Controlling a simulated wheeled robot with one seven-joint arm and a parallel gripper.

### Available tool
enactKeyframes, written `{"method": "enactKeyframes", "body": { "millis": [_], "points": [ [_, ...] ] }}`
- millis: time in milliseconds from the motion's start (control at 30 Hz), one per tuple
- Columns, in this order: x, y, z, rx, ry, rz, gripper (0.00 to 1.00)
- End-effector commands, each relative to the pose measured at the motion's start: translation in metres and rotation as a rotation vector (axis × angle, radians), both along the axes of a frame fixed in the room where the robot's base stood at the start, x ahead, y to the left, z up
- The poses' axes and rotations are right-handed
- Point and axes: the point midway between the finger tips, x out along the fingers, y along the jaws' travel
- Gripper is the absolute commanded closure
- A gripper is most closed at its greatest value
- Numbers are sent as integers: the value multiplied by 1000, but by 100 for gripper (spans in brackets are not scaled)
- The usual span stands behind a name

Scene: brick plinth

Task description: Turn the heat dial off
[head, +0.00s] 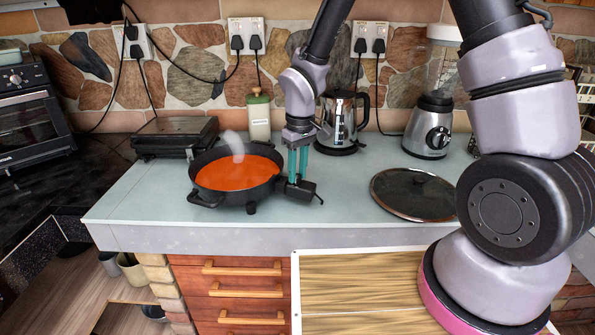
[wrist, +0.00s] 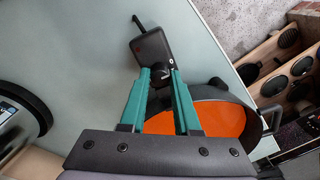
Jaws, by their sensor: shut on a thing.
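A round black electric pan (head: 207,198) with orange contents stands on the pale worktop, with steam rising from it. Its black control box (head: 302,190) sticks out at the pan's right side, and shows in the wrist view (wrist: 149,44) with a cord. My gripper (head: 297,178) points down at the box from above. In the wrist view its teal fingers (wrist: 160,73) are closed around the small dark heat dial (wrist: 161,70) on the box. The fingers partly hide the dial, and I cannot read its setting.
A glass lid (head: 412,192) lies on the worktop to the right. A kettle (head: 339,125), a bottle (head: 258,118), a sandwich press (head: 172,137) and a blender (head: 428,130) stand along the back. The worktop is clear between the control box and the lid.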

Motion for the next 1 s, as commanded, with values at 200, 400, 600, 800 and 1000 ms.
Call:
{"method": "enactKeyframes", "body": {
  "millis": [200,400,600,800,1000],
  "points": [
    [0,0,0,-2,-8,103,100],
    [0,0,0,-4,-11,149,100],
    [0,1,0,-4,-11,159,100],
    [0,1,0,-4,-11,159,100],
    [0,0,0,-4,-11,158,39]
  ]
}}
